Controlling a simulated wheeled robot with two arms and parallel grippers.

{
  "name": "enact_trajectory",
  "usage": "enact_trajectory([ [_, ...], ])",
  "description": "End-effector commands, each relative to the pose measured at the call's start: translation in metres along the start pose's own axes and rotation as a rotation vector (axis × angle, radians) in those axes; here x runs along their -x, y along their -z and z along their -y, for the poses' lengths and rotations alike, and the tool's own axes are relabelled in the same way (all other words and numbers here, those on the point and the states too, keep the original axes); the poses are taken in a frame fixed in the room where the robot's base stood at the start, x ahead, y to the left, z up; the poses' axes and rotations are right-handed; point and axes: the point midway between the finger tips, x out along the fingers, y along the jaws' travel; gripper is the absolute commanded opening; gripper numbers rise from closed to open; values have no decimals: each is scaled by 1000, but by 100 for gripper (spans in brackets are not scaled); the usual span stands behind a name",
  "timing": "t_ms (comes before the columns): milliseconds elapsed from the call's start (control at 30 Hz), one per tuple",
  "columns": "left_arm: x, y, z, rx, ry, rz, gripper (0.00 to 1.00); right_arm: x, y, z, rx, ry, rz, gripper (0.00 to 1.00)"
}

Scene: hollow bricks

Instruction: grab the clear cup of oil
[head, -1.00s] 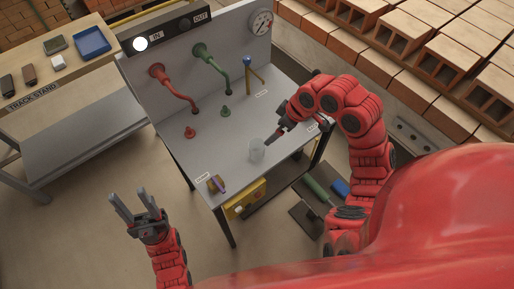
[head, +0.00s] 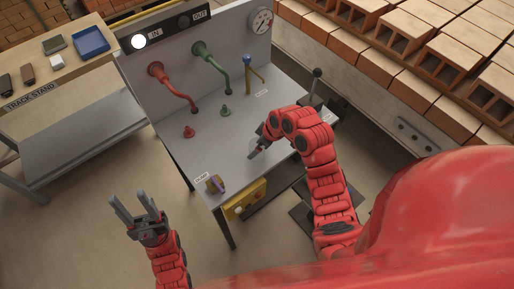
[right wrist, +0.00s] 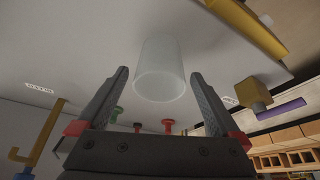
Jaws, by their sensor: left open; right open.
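The clear cup (right wrist: 160,70) shows in the right wrist view as a pale, see-through cylinder at the grey bench top. It is ahead of and between the fingers of my right gripper (right wrist: 160,80), which is open, with a gap visible on each side. I cannot tell whether there is oil in it. In the head view my right gripper (head: 257,149) is low over the front part of the bench and mostly hides the cup. My left gripper (head: 131,200) is open and empty, off the bench to the left, above the floor.
The grey bench (head: 205,150) carries a red funnel pipe (head: 178,86), a green funnel pipe (head: 214,64), a blue-topped brass post (head: 248,75) and a purple-and-brass piece (head: 215,184). A black-knobbed lever (head: 316,80) stands at the right. A yellow box (head: 245,200) hangs at the front edge.

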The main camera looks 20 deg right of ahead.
Motion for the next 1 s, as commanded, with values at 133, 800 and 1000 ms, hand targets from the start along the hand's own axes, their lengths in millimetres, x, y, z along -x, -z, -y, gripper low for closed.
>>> enact_trajectory([
  [133, -6, 1, 0, 0, 0, 1, 50, -14, 0, 1, -2, 3, 2, 100],
  [800, -5, 1, 0, 0, 0, 0, 50, -17, 0, 0, -1, 0, 0, 30],
  [1000, -5, 1, 0, 0, 0, 0, 50, -17, 0, 0, -1, 0, 0, 16],
])
